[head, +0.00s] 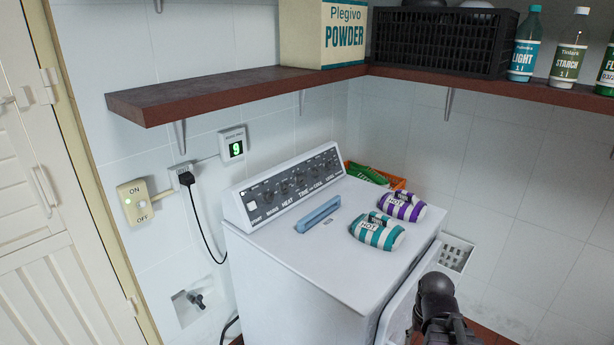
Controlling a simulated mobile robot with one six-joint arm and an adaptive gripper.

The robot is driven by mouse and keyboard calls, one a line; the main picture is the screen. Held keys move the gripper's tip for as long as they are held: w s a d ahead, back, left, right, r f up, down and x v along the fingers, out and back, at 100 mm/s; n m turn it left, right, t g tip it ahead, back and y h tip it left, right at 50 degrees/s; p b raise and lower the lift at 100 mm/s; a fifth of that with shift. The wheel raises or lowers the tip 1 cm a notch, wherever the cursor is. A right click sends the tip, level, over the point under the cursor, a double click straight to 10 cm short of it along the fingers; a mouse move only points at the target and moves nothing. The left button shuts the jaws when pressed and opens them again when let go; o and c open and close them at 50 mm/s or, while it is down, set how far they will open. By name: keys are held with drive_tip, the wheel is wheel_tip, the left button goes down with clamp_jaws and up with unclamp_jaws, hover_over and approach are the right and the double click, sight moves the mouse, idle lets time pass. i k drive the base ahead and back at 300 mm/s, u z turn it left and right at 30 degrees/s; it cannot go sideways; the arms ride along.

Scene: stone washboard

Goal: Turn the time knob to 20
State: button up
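The washing machine's control panel (283,186) runs along the back of its white top. It carries a row of dark knobs with white labels below them. The time knob (301,189) is near the middle of the row, above the label that reads TIME. It is small and dark, and I cannot read its setting or the numbers around it. A dark, rounded part of my own arm shows at the lower right, in front of the machine and well apart from the panel. My gripper's fingers are not visible.
Two striped containers, teal (377,232) and purple (401,205), and a blue bar (318,214) lie on the machine top. A brown shelf (230,90) overhangs behind and above the panel. A white door or flap (405,295) stands at the machine's front right.

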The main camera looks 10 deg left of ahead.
sight(301, 179)
drive_tip(key=u, duration=0.2)
drive_tip(key=i, duration=1.05)
drive_tip(key=u, duration=0.6)
